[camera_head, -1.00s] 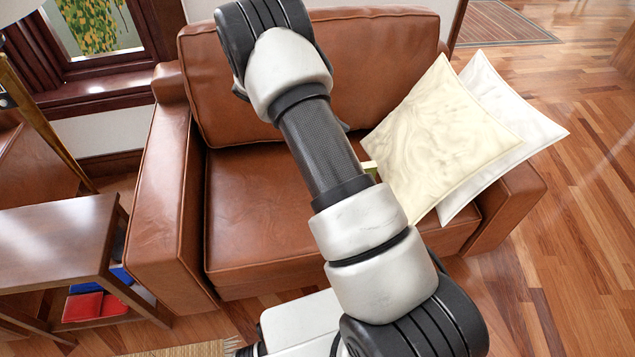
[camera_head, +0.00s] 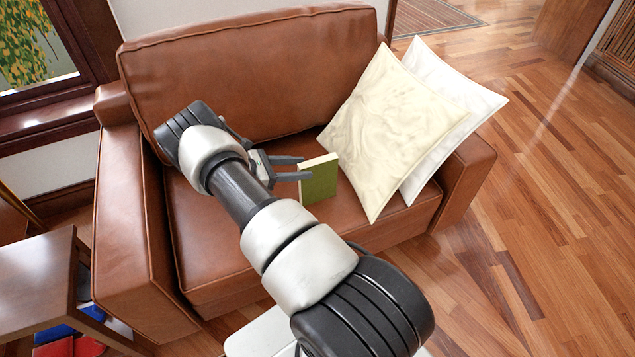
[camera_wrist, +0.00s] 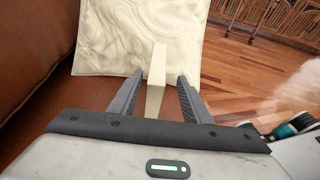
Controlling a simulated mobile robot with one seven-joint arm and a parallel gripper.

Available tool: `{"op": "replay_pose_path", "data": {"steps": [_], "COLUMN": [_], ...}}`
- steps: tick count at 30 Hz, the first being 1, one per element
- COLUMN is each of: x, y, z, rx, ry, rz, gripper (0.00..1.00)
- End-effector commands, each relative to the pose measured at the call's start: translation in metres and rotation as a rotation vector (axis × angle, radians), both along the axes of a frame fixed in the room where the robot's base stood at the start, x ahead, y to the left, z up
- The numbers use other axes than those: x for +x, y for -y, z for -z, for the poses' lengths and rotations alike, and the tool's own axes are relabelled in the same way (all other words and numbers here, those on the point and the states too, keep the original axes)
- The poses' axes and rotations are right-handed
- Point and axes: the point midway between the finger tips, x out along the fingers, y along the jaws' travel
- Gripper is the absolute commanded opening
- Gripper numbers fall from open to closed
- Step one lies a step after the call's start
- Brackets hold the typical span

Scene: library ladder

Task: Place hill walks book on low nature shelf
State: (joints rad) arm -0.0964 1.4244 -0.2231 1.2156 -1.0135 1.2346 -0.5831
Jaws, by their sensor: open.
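A green book with pale page edges (camera_head: 320,181), which I take to be the hill walks book, stands upright on the brown leather armchair seat, just left of the cream cushion. No title is legible. My gripper (camera_head: 305,168) is open and empty, close to the book's left side, with its fingers pointing at it. In the wrist view the book's narrow pale edge (camera_wrist: 156,82) shows in the gap between the two fingers; I cannot tell whether the fingertips reach past it. No shelf marked as nature shows.
The brown armchair (camera_head: 135,230) has raised arms and a back around the seat. A cream cushion (camera_head: 385,130) and a white cushion (camera_head: 455,95) lean at its right. A low wooden unit (camera_head: 40,285) with red and blue items below stands at left. Wooden floor is clear at right.

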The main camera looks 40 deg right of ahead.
Motion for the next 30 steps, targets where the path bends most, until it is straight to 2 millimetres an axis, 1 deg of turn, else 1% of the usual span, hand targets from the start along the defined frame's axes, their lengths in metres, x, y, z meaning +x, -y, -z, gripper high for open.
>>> {"op": "replay_pose_path", "data": {"steps": [1,3,11,19,22,27,29,30], "x": [-0.002,-0.003,-0.006,-0.011,-0.011,-0.011,-0.011,-0.011], "y": [0.007,0.014,0.028,0.064,0.069,0.068,0.068,0.068], "z": [0.004,0.006,0.011,0.023,0.025,0.024,0.024,0.024], "rx": [0.000,0.001,0.001,0.000,0.002,0.001,0.001,0.001], "ry": [-0.001,0.000,0.000,0.000,0.002,0.002,0.002,0.002], "rz": [0.003,0.001,0.002,0.003,0.002,0.001,0.001,0.001], "gripper": [0.44,0.44,0.44,0.44,0.44,0.44,0.34,0.27]}}
